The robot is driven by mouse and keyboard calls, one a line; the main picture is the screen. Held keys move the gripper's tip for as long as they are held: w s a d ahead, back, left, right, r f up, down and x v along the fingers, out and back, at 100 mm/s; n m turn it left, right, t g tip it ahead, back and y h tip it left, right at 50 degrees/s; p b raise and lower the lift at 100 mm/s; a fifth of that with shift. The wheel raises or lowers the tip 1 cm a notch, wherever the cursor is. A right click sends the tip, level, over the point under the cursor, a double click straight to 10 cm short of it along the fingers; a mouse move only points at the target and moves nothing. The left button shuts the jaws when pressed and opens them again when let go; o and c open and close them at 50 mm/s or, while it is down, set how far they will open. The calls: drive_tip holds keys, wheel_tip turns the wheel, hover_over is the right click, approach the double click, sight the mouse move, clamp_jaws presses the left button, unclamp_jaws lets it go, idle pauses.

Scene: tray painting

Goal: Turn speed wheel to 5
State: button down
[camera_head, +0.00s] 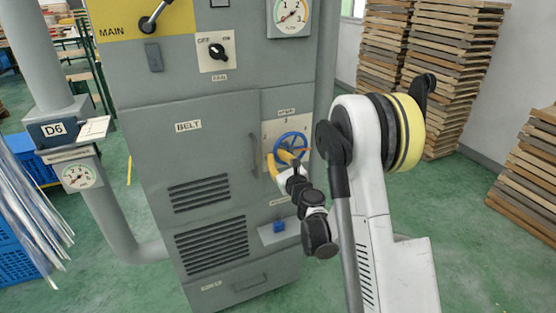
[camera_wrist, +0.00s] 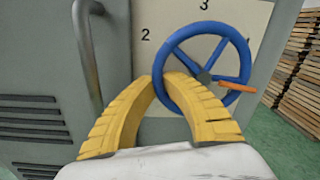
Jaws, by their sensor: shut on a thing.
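The blue speed wheel (camera_head: 291,137) is on the pale dial plate (camera_head: 270,131) at the right of the grey cabinet's front. In the wrist view the wheel (camera_wrist: 196,27) shows numerals 2, 3 and part of a 4 around it; no 5 is visible. An orange pointer (camera_wrist: 237,87) extends right and slightly down from the wheel, below the 4. My gripper (camera_wrist: 163,82) has its yellow fingers shut on the wheel's left rim. In the head view my gripper (camera_head: 280,160) reaches the wheel's lower left and partly covers it.
A vertical grey handle (camera_wrist: 90,50) is left of the wheel. A blue button (camera_head: 279,226) is on a box below it. A rotary switch (camera_head: 217,51) and a gauge (camera_head: 292,14) sit above. Stacked boards (camera_head: 430,60) stand behind my arm at right.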

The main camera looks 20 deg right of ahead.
drive_tip(key=shift+a+r+m, duration=0.1)
drive_tip(key=shift+r+m, duration=0.4)
drive_tip(key=shift+m, duration=0.5)
drive_tip(key=shift+r+m, duration=0.5)
drive_tip(key=shift+m, duration=0.5)
drive_tip(key=c, duration=1.5)
unclamp_jaws()
drive_tip(key=shift+s+r, duration=0.1)
drive_tip(key=shift+o, duration=0.2)
